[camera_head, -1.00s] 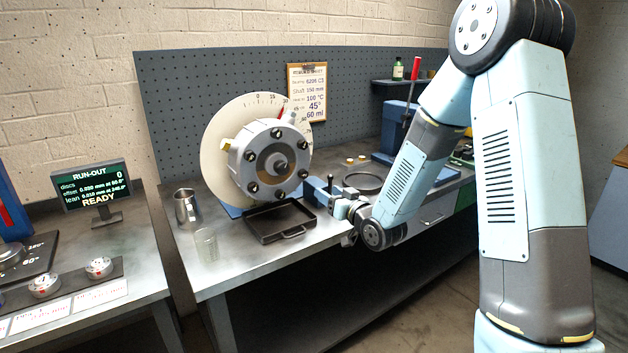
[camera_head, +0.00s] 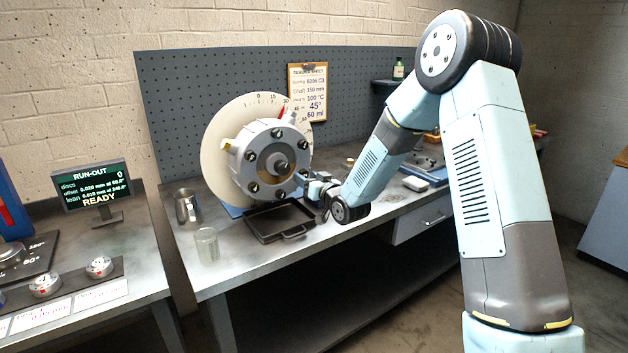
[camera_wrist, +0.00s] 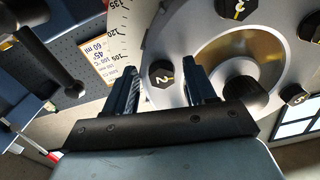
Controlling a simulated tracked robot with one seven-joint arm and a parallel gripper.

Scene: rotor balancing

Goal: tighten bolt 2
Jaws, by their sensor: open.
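The rotor (camera_head: 262,150) is a grey metal housing with black bolts in a ring around a dark central hub, which also shows in the wrist view (camera_wrist: 245,92). In the wrist view, a black bolt head with a sideways digit that looks like 2 (camera_wrist: 162,74) appears between my fingertips. My gripper (camera_wrist: 160,80) is open there, one finger on each side of this bolt in the picture. I cannot tell the remaining depth or whether the fingers touch it. In the head view, my gripper (camera_head: 312,181) is at the rotor's lower right, small and partly hidden by my wrist.
Other bolts (camera_wrist: 295,94) sit close around the gripper. A pale angle dial (camera_head: 218,160) stands behind the rotor. A dark tray (camera_head: 270,228) lies below it. A metal jug (camera_head: 186,206) and a glass (camera_head: 207,244) stand left. The run-out display (camera_head: 92,185) reads READY.

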